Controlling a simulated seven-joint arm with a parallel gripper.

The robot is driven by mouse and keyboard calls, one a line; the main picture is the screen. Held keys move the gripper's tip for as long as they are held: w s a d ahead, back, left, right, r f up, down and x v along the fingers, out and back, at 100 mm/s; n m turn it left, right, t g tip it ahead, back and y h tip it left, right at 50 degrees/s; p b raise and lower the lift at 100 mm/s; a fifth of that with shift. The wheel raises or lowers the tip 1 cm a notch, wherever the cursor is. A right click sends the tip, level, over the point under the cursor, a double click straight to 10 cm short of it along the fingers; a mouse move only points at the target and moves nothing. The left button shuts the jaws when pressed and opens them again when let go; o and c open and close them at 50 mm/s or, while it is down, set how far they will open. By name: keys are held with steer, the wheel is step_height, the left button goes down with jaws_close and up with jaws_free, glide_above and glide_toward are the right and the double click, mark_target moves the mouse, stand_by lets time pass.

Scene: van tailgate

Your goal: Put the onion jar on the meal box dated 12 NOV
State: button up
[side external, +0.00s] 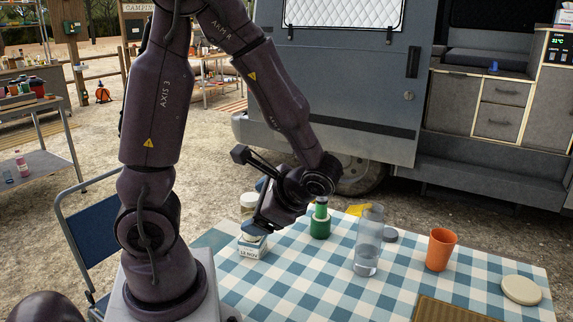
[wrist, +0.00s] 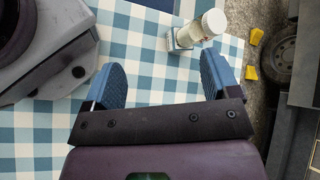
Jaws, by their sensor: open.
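A small pale meal box (side external: 252,250) stands at the left of the checked table. Its label ends in NOV; the number is too small to read surely. A jar with a cream lid (side external: 248,201) shows just above it, and my gripper partly covers both. In the wrist view the jar (wrist: 212,23) overlaps the box (wrist: 180,40) and appears to stand on it, upright. The jar's label is unreadable. My gripper (side external: 263,210) is open, its blue fingers wide apart. In the wrist view (wrist: 160,70) only tablecloth shows between the fingers, and the jar is beyond the right fingertip.
A woven mat (side external: 455,310) lies in front. A blue chair (side external: 97,223) stands left.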

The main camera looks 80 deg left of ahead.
steer(key=w+d+r+n+t+h, duration=0.2)
steer(key=d+r+n+t+h, duration=0.1)
steer(key=d+r+t+h, duration=0.5)
step_height(320, 180, up, 5)
steer(key=d+t, duration=0.2)
steer(key=t, duration=0.1)
steer(key=shift+w+n, duration=0.2)
steer(key=shift+n, duration=0.1)
steer(key=shift+f, duration=0.1)
